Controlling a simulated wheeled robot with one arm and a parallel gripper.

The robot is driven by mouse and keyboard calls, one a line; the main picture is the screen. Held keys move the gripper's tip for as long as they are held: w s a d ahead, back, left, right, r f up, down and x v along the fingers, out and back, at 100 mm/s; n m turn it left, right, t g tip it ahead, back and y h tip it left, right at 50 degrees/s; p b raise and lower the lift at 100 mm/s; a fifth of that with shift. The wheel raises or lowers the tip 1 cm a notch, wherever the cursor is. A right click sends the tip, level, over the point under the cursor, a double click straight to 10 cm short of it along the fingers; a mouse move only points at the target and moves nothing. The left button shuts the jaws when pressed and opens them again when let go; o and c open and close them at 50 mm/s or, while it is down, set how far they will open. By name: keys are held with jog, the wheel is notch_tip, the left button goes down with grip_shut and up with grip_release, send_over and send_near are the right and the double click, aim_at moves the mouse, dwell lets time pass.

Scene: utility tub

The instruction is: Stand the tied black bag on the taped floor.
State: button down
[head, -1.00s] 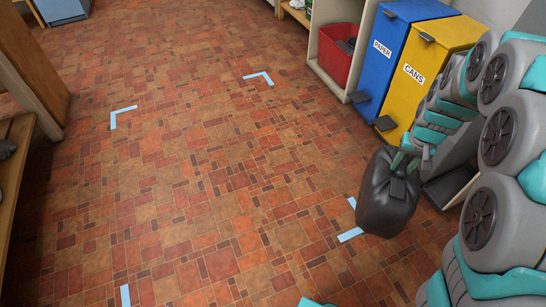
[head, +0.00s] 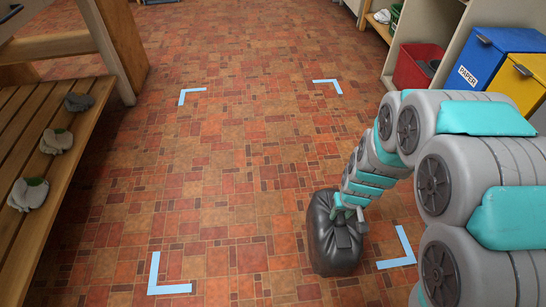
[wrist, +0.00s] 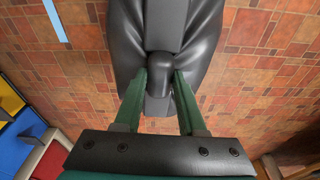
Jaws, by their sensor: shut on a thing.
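The tied black bag (head: 335,240) hangs upright from my gripper (head: 348,207) in the head view. It appears inside the taped area, near the front right corner mark (head: 396,250). Whether its base touches the floor is hard to tell. In the wrist view the two green fingers (wrist: 160,88) are shut on the bag's knotted neck, with the black bag (wrist: 205,30) spreading beyond them. Blue tape corners mark the floor at back left (head: 190,96), back right (head: 327,86) and front left (head: 163,276).
A slatted wooden bench (head: 50,180) with several grey glove-like bundles stands at the left. A red bin (head: 416,66), a blue PAPER bin (head: 492,58) and a yellow bin (head: 522,82) stand at the back right. The tiled floor (head: 225,180) between the tape marks is otherwise clear.

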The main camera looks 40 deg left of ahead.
aim_at(329, 221)
jog(key=shift+s+a+f+n, duration=0.2)
jog(key=shift+s+a+f, duration=0.2)
jog(key=shift+s, duration=0.25)
jog(key=shift+s+a+f+n, duration=0.25)
jog(key=shift+s+a, duration=0.15)
jog(key=shift+s, duration=0.2)
jog(key=w+f, duration=0.2)
jog(key=w, duration=0.6)
jog(key=w+f, duration=0.3)
jog(key=w, duration=0.5)
jog(key=shift+a, duration=0.1)
jog(key=c, duration=0.5)
grip_release()
jog(key=shift+f, duration=0.15)
